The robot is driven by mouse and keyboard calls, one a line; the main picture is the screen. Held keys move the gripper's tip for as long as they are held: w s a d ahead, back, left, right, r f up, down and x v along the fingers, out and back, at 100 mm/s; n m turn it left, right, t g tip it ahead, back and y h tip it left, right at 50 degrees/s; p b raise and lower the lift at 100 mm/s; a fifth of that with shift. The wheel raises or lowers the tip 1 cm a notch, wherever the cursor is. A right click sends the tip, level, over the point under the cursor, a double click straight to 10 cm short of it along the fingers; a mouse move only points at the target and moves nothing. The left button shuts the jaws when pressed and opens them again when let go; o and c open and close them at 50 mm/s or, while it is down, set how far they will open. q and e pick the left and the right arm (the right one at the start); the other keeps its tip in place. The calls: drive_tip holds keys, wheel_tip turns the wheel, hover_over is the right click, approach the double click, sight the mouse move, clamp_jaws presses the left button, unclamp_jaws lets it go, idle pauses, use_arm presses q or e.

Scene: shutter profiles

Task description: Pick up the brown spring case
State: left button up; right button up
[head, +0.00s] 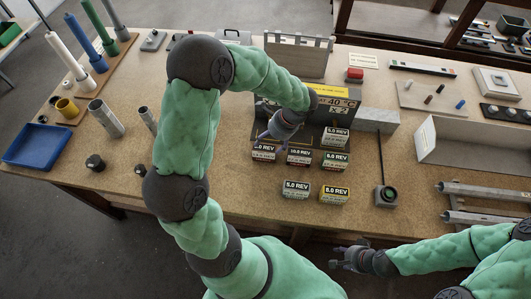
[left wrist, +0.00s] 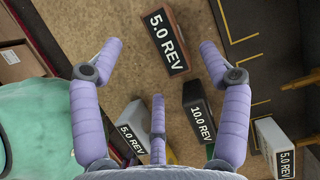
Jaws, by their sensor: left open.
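The brown spring case (left wrist: 178,62), with a black label reading 5.0 REV, shows in the left wrist view at the top middle, beyond and between my spread fingers.
Several other labelled cases stand close by: a 10.0 REV case (head: 299,158), a green one (head: 335,162), a yellow one (head: 335,197) and a grey-green one (head: 296,190). A dark display stand (head: 345,110) rises behind them.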

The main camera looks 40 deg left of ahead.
sight(261, 153)
use_arm(q)
drive_tip(key=x, duration=0.4)
drive_tip(key=shift+f+b, duration=0.15)
drive_tip(key=shift+b, duration=0.15)
drive_tip(key=shift+d+b+x, duration=0.2)
drive_tip(key=shift+b+x, duration=0.3)
drive_tip(key=shift+x, duration=2.05)
drive_tip(key=shift+w+f, duration=0.1)
drive_tip(key=shift+f, duration=0.25)
clamp_jaws()
